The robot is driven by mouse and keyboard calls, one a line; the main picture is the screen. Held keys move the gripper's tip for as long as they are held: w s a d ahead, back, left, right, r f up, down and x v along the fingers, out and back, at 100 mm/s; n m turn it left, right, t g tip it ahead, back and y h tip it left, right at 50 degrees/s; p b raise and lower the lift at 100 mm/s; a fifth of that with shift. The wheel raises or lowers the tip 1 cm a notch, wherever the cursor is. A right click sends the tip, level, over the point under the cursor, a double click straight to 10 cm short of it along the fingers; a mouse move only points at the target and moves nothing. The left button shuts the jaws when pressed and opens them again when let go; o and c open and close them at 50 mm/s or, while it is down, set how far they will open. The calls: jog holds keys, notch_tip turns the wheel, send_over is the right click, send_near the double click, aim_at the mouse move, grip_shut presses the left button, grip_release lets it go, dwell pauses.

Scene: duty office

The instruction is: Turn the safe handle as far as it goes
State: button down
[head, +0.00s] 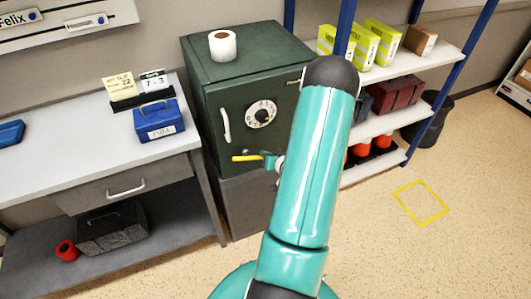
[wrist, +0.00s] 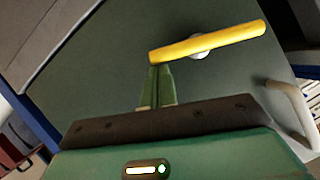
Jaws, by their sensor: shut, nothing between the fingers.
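The dark green safe (head: 232,92) stands beside the desk. Its yellow handle (head: 246,158) is low on the door and lies nearly level in the head view. In the wrist view the yellow handle (wrist: 225,40) is a slightly slanted bar, with a silver hub (wrist: 200,53) behind it. My gripper (wrist: 160,68) is shut and empty, its green fingertips at the bar's left end there. I cannot tell whether they touch it. In the head view my gripper (head: 270,162) is at the handle's right end, partly hidden by my arm.
A dial (head: 261,114) and a silver pull (head: 225,125) are above the handle on the door. A paper roll (head: 222,45) stands on the safe. The desk (head: 60,150) is at left, shelves (head: 385,122) at right. Open floor lies at front right.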

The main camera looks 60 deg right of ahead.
jog(key=f+m, duration=0.1)
jog(key=f+m+t+y, duration=0.2)
jog(key=f+m, duration=0.1)
jog(key=shift+w+a, duration=0.25)
jog(key=shift+a, duration=0.15)
dwell(0.4)
dwell(0.5)
